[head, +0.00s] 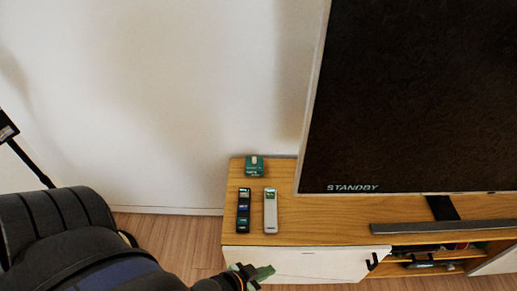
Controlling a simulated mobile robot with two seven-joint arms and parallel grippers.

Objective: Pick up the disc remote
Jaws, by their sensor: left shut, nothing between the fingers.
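Two slim remotes lie side by side near the left end of the wooden cabinet top. The left one is a black remote (243,210); the right one is a light grey remote (270,213). Their markings are too small to read, so I cannot tell which is the disc remote. My left gripper (262,274) is at the bottom of the view, in front of the white cabinet front and nearer to me than both remotes. It is shut and empty, apart from the remotes. My right gripper does not show.
A small green object (254,166) sits behind the remotes. A large screen (420,90) reading STANDBY and a grey bar (440,228) occupy the right of the cabinet (320,229). A white wall (150,90) stands behind. The cabinet top around the remotes is mostly clear.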

